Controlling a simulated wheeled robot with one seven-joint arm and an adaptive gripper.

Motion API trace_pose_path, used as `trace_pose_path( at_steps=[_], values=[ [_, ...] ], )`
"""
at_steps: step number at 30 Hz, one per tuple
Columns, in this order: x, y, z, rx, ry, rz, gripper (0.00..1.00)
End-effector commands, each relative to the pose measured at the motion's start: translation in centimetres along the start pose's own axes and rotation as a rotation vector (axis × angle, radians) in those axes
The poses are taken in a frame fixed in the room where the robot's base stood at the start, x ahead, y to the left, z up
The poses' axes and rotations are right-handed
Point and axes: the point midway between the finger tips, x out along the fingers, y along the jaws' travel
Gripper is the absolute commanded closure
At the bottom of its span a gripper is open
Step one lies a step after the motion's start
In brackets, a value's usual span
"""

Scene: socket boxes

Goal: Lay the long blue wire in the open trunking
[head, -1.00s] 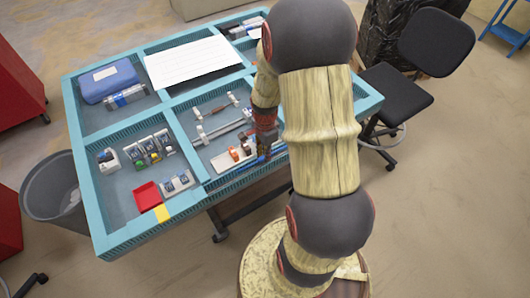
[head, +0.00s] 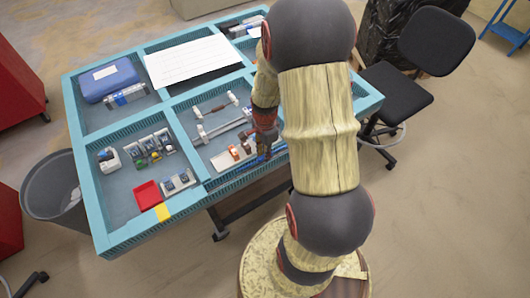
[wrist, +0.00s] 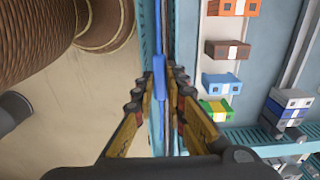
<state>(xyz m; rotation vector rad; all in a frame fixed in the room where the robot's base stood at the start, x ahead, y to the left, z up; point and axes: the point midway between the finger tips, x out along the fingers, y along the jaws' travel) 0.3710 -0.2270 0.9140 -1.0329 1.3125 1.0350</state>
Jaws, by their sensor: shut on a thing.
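My gripper (head: 266,151) is low over the near edge of the teal table's front middle compartment. In the wrist view its fingers (wrist: 160,92) are closed around the long blue wire (wrist: 158,45), which runs straight away from me between them. A bit of the wire (head: 255,159) also shows beside the gripper in the head view. The wire runs along the compartment's edge wall. A long pale grey channel (head: 225,128), perhaps the open trunking, lies farther back in this compartment. I cannot tell whether any of the wire is inside a trunking.
Orange (wrist: 233,7), brown (wrist: 228,50), blue (wrist: 222,84) and green-yellow (wrist: 216,110) terminal blocks stand right of the fingers. The left compartment holds socket modules and a red tray (head: 147,195). A blue case (head: 108,79) and white sheet (head: 190,62) are at the back.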

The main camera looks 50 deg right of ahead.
Motion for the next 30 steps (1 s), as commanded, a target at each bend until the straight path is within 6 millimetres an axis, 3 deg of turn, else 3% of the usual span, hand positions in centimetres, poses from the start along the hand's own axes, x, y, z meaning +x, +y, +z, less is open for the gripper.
trace_pose_path(
  at_steps=[3,4,14,30],
  values=[
    [0.01,-0.01,0.0,0.0,0.0,0.0,1.0],
    [0.01,-0.01,0.0,0.0,0.0,0.0,0.85],
    [0.01,-0.01,0.0,0.0,0.0,0.0,0.67],
    [0.01,0.0,0.0,0.0,0.0,0.0,0.66]
  ],
)
